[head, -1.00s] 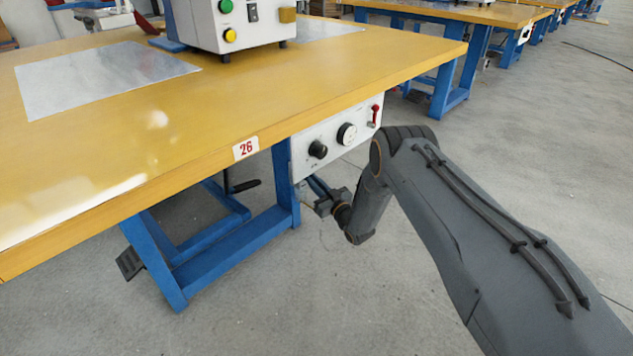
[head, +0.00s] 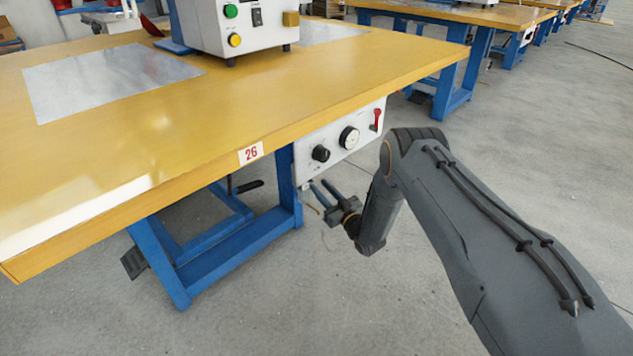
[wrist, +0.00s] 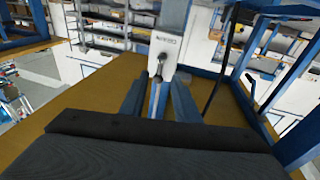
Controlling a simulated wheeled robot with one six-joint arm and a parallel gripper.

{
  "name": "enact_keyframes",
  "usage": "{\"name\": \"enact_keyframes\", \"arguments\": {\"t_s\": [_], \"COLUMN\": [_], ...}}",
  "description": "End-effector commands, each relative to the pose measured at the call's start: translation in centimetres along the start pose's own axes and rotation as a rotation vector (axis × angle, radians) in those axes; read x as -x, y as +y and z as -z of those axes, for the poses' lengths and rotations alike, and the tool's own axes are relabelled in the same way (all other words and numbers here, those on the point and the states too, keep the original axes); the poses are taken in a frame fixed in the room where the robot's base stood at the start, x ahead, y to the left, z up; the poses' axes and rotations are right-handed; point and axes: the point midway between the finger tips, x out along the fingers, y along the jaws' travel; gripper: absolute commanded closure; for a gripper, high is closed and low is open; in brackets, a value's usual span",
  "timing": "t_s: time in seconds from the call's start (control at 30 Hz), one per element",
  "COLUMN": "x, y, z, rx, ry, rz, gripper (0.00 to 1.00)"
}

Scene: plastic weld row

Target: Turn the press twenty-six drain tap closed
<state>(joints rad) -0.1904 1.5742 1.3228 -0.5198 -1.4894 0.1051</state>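Press table 26 carries a white number label (head: 251,153) on its front edge. Under that edge hangs a white panel (head: 309,172) with a black knob, a round gauge and a red lever (head: 377,119). My gripper (head: 318,190) is low beside the panel's bottom edge, its two fingers apart. In the wrist view my fingers (wrist: 158,100) stand open on either side of a slim, lever-like part (wrist: 155,90) with a dark knob above it, in front of a white face. This may be the drain tap; I cannot tell whether the fingers touch it. The head view does not show the tap clearly.
The yellow tabletop (head: 200,120) overhangs the panel. A blue table leg (head: 286,185) stands just left of my gripper, and a black-handled lever (head: 248,186) sits under the table. The concrete floor (head: 330,300) in front is clear.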

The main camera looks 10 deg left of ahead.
Motion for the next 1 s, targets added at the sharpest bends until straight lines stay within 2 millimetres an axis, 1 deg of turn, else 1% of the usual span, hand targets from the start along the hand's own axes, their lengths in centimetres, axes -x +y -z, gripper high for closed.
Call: {"name": "enact_keyframes", "arguments": {"t_s": [0.03,0.1,0.2,0.33,0.8,0.87,0.97,1.0], "x": [0.9,1.8,2.8,3.3,3.2,3.0,2.2,1.9], "y": [0.1,0.0,0.0,0.0,0.1,0.5,2.0,2.8], "z": [0.2,0.2,0.2,0.1,0.2,0.6,2.0,2.7], "rx": [-0.001,0.0,0.001,0.001,0.002,0.005,0.015,0.019], "ry": [-0.002,-0.001,0.0,0.002,-0.002,-0.014,-0.061,-0.091], "rz": [-0.002,0.0,0.0,0.0,-0.002,-0.009,-0.037,-0.055], "gripper": [0.71,0.71,0.71,0.71,0.71,0.71,0.71,0.71]}}
